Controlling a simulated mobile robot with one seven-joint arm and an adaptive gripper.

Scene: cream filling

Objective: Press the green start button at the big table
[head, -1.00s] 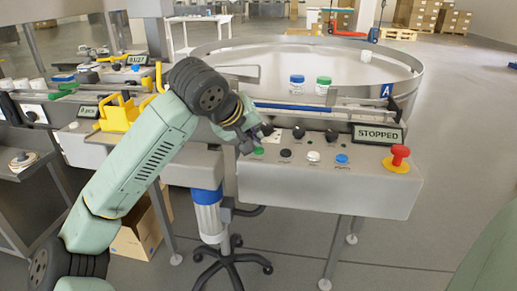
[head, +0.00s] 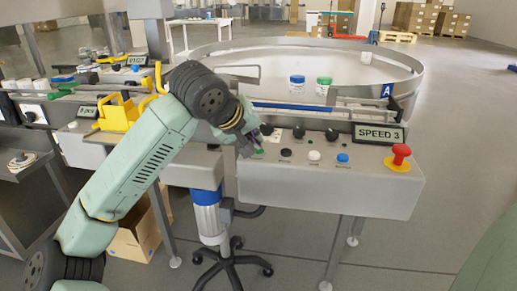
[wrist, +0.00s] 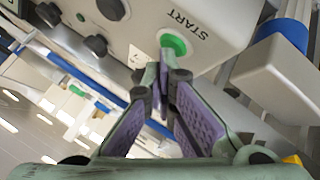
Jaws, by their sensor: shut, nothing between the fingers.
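The big round table (head: 225,48) has a grey control panel (head: 300,185) at its front. The green start button (head: 259,151) is at the panel's left end, partly hidden by my gripper. My gripper (head: 250,147) is shut and empty at this button. In the wrist view the green button (wrist: 173,43) sits beside the word START, and the closed fingertips (wrist: 163,60) overlap its lower edge. I cannot tell whether they touch it. The display (head: 379,134) on the panel reads SPEED 3.
Black (head: 285,153), white (head: 314,155) and blue (head: 342,158) buttons lie right of the green one, with black knobs (head: 299,131) behind. A red mushroom button (head: 400,152) is at the right end.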

